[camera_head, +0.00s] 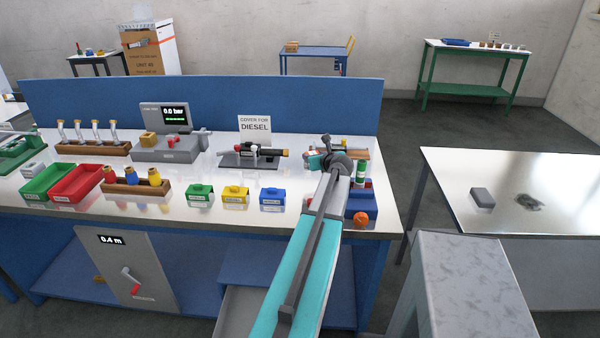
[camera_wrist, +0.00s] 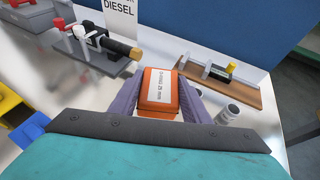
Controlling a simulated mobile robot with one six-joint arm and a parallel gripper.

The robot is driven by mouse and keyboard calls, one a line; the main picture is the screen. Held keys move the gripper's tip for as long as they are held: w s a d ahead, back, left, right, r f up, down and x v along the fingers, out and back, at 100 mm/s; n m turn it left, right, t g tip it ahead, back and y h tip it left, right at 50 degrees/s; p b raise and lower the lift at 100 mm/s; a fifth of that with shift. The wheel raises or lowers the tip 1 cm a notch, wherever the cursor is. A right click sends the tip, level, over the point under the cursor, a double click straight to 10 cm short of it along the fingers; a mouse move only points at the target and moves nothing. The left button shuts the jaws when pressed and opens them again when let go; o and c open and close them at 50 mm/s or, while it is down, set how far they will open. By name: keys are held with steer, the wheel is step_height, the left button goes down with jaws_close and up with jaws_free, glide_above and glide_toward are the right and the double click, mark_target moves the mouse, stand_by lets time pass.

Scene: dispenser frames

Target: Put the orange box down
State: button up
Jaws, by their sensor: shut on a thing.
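The orange box (camera_wrist: 158,97), with a white label on top reading what looks like "O-RING 25 mm", sits between the two grey-purple fingers of my gripper (camera_wrist: 157,88) in the wrist view. The fingers are shut on its sides. The bench top (camera_wrist: 200,62) shows beneath and around it; I cannot tell whether the box touches it. In the head view my gripper is above the right end of the bench (camera_head: 385,218), and my own arm hides the box.
A wooden rack (camera_wrist: 222,82) lies to the right of the box, the tool stand (camera_wrist: 92,52) by the DIESEL sign (camera_head: 255,125) to the left. A small grey cylinder (camera_wrist: 228,114) stands close to the right finger. A blue panel (camera_head: 200,103) backs the bench. Bare bench shows between stand and rack.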

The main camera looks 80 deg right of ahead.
glide_above(314, 183)
steer(key=d, duration=0.1)
steer(key=shift+w+d+f+p, duration=0.1)
steer(key=shift+f+p, duration=0.05)
steer(key=shift+f, duration=1.05)
steer(key=shift+w+f+p, duration=0.1)
steer(key=shift+f+p, duration=0.05)
steer(key=shift+f, duration=1.05)
steer(key=shift+f+p, duration=0.3)
steer(key=shift+f, duration=1.55)
steer(key=shift+f, duration=0.2)
steer(key=o, duration=1.1)
steer(key=shift+r, duration=0.1)
steer(key=shift+r, duration=0.15)
steer(key=shift+s+a+r, duration=0.1)
steer(key=shift+s+a, duration=0.15)
steer(key=shift+a, duration=0.2)
steer(key=shift+b+v, duration=1.25)
steer(key=shift+v, duration=4.3)
